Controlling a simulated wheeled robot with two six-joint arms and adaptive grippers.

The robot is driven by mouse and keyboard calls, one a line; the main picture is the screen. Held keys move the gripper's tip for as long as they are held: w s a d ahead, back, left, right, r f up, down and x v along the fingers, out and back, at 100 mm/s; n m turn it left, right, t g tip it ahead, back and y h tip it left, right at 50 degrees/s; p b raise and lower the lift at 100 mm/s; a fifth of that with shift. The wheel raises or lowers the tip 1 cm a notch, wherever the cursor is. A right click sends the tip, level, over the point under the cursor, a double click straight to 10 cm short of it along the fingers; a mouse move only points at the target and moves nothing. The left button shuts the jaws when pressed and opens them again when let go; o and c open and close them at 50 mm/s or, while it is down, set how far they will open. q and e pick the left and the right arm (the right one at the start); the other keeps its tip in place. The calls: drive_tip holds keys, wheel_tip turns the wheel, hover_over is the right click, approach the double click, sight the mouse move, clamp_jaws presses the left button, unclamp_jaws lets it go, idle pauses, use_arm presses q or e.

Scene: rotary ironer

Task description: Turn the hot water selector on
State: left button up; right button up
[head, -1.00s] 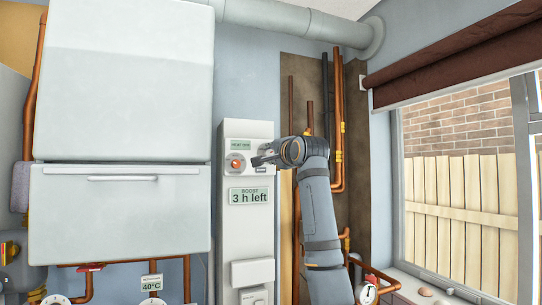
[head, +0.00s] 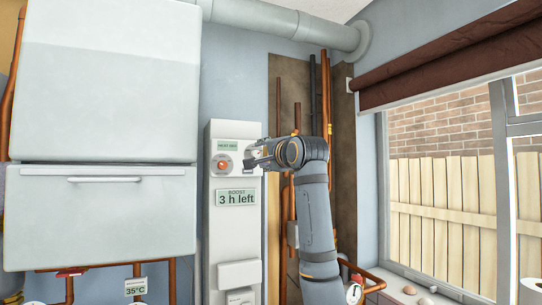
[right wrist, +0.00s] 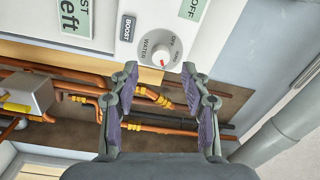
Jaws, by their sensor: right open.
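The hot water selector is a round white knob (right wrist: 160,54) marked WATER, with OFF and ON labels and a small red mark on its lower side in the right wrist view. In the head view it is hidden by my right gripper. My right gripper (head: 251,158) is at the upper right of the tall white control panel (head: 232,226). In the right wrist view its fingers (right wrist: 160,78) are open and empty, spread to either side below the knob. I cannot tell whether they touch anything. My left gripper is not in view.
A HEAT OFF display (head: 228,146) and a red-orange dial (head: 223,166) are left of my gripper. A "BOOST 3 h left" display (head: 237,198) sits below. A BOOST button (right wrist: 127,28) is beside the knob. Copper pipes (head: 327,95) run right of the panel; a white boiler (head: 100,105) stands left.

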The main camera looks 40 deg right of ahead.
drive_tip(key=v, duration=0.7)
drive_tip(key=shift+s, duration=0.4)
